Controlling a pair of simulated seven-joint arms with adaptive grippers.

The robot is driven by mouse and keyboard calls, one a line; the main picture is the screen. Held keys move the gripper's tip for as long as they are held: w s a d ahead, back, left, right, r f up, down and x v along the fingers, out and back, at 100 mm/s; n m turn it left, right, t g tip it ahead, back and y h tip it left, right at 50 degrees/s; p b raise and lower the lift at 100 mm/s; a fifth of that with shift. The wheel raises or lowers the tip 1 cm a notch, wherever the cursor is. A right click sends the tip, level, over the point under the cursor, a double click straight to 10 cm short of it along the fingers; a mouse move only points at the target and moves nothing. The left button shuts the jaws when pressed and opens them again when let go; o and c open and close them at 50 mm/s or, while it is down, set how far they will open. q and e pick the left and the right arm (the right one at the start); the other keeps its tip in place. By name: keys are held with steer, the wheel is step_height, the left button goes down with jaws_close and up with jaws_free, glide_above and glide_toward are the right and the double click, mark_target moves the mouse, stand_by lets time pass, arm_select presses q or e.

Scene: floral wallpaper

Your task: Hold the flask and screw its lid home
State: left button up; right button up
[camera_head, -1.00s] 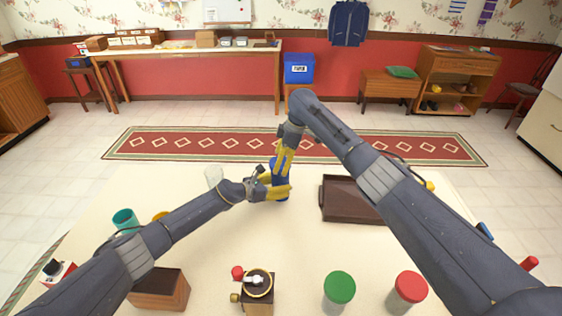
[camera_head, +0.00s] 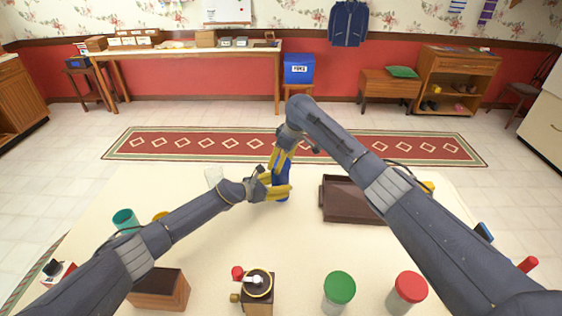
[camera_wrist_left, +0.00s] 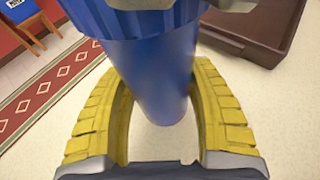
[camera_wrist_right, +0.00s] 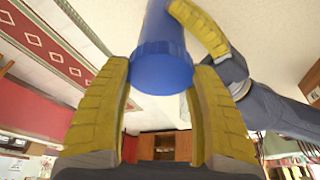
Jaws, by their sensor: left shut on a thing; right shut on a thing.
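The blue flask (camera_head: 283,191) stands upright over the table near the middle of the head view, mostly hidden by my grippers. Its smooth body (camera_wrist_left: 155,85) shows in the left wrist view between the yellow fingers of my left gripper (camera_head: 279,188), which is shut on it from the side. The ribbed blue lid (camera_wrist_right: 162,74) is on the flask's top; any gap between them cannot be made out. My right gripper (camera_head: 280,160) comes down from above and is shut on the lid. The right wrist view shows the lid between its yellow fingers.
A dark brown tray (camera_head: 350,215) lies just right of the flask. A wooden grinder (camera_head: 258,290), a green-lidded jar (camera_head: 338,290) and a red-lidded jar (camera_head: 407,292) are in front.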

steer(key=m, duration=0.3)
steer(key=shift+m+t+h, duration=0.3)
steer(key=shift+m+t, duration=0.1)
steer(key=shift+m+t+h, duration=0.3)
steer(key=shift+m+h, duration=0.2)
steer(key=shift+m, duration=1.3)
steer(key=o, duration=0.9)
steer(key=n, duration=0.3)
steer(key=n+g+y, duration=0.1)
steer(key=n, duration=0.2)
steer(key=shift+y, duration=0.3)
steer(key=n+g, duration=0.1)
steer(key=n, duration=0.5)
steer(key=shift+n+g+y, duration=0.3)
steer(key=shift+g, duration=0.1)
